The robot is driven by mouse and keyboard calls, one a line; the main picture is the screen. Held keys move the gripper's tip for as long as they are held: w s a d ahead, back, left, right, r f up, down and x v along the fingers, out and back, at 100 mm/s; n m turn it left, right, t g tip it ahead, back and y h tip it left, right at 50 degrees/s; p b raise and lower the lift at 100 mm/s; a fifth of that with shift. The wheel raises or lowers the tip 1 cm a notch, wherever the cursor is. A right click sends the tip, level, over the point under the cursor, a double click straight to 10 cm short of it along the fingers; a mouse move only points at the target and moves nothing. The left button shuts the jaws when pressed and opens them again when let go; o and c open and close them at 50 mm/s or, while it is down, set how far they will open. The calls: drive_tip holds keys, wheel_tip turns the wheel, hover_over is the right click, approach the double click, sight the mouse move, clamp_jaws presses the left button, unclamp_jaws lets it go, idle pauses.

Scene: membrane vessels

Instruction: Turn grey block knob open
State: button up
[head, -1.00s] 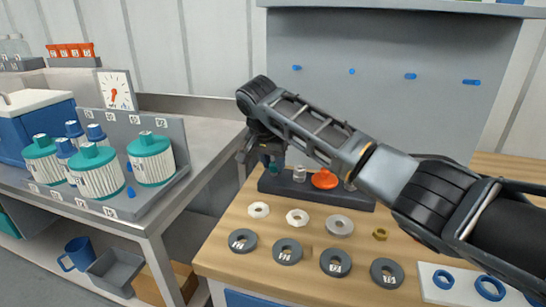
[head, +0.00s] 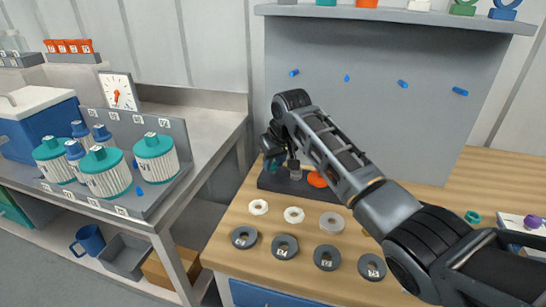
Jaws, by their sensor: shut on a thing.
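The dark grey block (head: 268,182) lies at the back left of the wooden bench. Its left end carries a small teal part (head: 279,160), partly hidden by my gripper. Beside it stand a small metal fitting (head: 294,169) and an orange knob (head: 316,179), the knob partly covered by my arm. My gripper (head: 274,157) points down over the left end of the block. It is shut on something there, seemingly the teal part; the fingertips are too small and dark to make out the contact.
White and grey rings (head: 285,247) lie in rows on the bench in front of the block. A grey panel with blue pegs (head: 403,84) stands behind. A metal bench at left holds pleated cartridges (head: 105,173) and a dial gauge (head: 119,91). My arm spans the right side.

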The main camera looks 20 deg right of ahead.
drive_tip(key=n+y, duration=0.1)
drive_tip(key=n, duration=0.2)
drive_tip(key=shift+d+f+n, duration=0.1)
drive_tip(key=shift+n, duration=0.2)
drive_tip(key=shift+w+n+g+y+b, duration=0.1)
drive_tip(key=shift+n+g+y+b, duration=0.55)
drive_tip(key=shift+n, duration=0.85)
drive_tip(key=shift+d, duration=0.1)
drive_tip(key=o, duration=1.1)
drive_tip(key=shift+c, duration=0.2)
drive_tip(key=v, duration=0.8)
